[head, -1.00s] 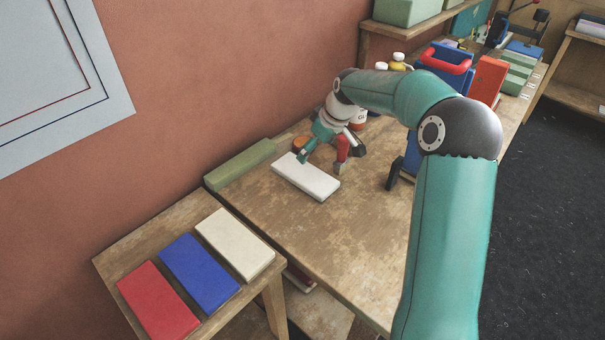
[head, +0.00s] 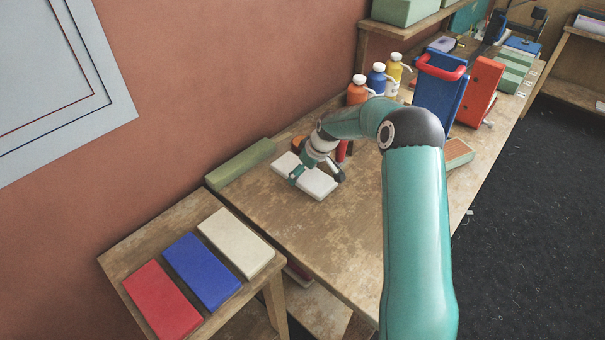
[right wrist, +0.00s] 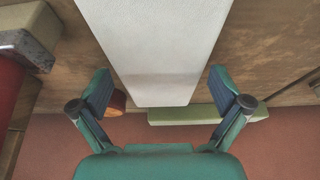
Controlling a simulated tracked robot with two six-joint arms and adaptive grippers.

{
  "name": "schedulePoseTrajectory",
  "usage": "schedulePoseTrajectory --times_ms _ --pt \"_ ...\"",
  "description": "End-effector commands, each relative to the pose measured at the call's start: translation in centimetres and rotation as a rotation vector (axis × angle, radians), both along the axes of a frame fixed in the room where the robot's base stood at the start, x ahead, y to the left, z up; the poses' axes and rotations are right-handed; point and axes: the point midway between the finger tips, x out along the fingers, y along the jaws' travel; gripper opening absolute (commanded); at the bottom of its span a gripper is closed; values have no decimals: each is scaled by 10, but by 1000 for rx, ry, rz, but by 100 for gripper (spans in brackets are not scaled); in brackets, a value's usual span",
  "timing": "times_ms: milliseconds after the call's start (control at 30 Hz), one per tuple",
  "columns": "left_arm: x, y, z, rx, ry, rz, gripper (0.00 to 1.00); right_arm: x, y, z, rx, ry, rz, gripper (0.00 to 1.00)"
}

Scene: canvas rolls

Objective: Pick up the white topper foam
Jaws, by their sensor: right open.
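The white topper foam (head: 310,184) is a flat white block lying on the worn wooden table, near the wall. My right gripper (head: 318,174) is over it, with one finger near each long side. In the right wrist view the white foam (right wrist: 158,60) lies between the two spread fingers of the gripper (right wrist: 160,92), with a gap on both sides. The gripper is open and holds nothing. In the head view the arm and wrist hide part of the foam's far side. My left gripper is not in view.
A green block (head: 241,163) lies by the wall, left of the foam. Orange, blue and yellow bottles (head: 376,80) and a blue case with a red handle (head: 440,85) stand behind. Red, blue and cream slabs (head: 203,270) lie on the small front table. The table's front-left area is bare.

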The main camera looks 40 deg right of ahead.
Motion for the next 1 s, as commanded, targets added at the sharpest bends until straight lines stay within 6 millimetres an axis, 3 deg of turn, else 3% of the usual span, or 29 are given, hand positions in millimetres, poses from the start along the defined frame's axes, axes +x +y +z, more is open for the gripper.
schedulePoseTrajectory --times_ms 167,400,767,1000 --pt "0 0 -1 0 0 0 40 0 -1 0 -1 0 -1 97" --pt "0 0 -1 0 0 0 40 -1 -1 0 0 0 -1 59" --pt "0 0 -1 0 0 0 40 -1 -1 3 -1 0 -1 58" --pt "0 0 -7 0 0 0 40 -1 -2 26 -2 -3 -2 58"
